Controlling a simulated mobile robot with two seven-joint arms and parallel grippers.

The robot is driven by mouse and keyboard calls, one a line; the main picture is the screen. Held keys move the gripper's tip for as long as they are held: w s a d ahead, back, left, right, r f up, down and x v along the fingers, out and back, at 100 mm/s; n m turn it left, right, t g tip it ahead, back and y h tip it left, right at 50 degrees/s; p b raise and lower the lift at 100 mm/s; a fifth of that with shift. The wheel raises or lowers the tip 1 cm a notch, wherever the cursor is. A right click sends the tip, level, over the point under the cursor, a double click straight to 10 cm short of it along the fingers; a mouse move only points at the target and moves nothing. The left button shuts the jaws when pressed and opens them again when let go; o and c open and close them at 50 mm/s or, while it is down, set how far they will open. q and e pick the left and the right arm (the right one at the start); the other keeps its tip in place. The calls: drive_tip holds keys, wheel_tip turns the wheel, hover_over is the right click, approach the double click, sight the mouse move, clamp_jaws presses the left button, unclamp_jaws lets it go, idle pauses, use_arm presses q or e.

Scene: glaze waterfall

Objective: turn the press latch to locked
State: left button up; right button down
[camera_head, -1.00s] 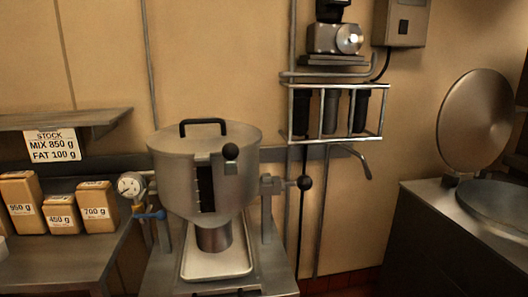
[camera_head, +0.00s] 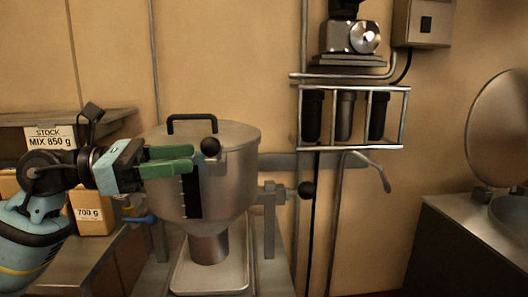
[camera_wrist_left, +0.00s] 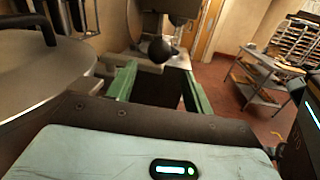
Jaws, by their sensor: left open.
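A grey metal hopper (camera_head: 170,210) with a lid and black handle stands mid-picture in the head view. A black ball knob (camera_head: 210,147) sits on its upper front. A second black ball knob (camera_head: 307,190) is on an arm from the post at its right. No label shows which knob belongs to the press latch. My left gripper (camera_head: 190,159) is open, its green fingers in front of the hopper, just left of the upper knob. In the left wrist view, a black ball knob (camera_wrist_left: 162,50) shows ahead, near the gap between the open fingers (camera_wrist_left: 158,74). My right gripper is not in view.
A tray (camera_head: 210,278) lies under the hopper spout. A wire rack (camera_head: 352,146) with dark cylinders hangs on the wall, above a bent spout (camera_head: 372,165).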

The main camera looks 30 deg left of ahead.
sight(218, 145)
use_arm(q)
drive_tip(key=shift+r+m+y, duration=0.3)
drive_tip(key=shift+r+m, duration=0.2)
drive_tip(key=shift+r, duration=0.3)
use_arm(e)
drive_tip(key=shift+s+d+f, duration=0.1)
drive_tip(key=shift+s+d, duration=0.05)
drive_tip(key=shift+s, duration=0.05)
use_arm(q)
drive_tip(key=shift+w, duration=0.1)
drive_tip(key=p+x, duration=0.2)
drive_tip(key=x, duration=0.5)
drive_tip(key=shift+r, duration=0.15)
drive_tip(key=shift+w+d, duration=0.2)
drive_tip(key=shift+d, duration=0.05)
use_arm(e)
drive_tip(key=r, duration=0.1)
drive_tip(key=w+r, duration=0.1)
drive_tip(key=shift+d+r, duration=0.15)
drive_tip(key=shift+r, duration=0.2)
use_arm(q)
clamp_jaws()
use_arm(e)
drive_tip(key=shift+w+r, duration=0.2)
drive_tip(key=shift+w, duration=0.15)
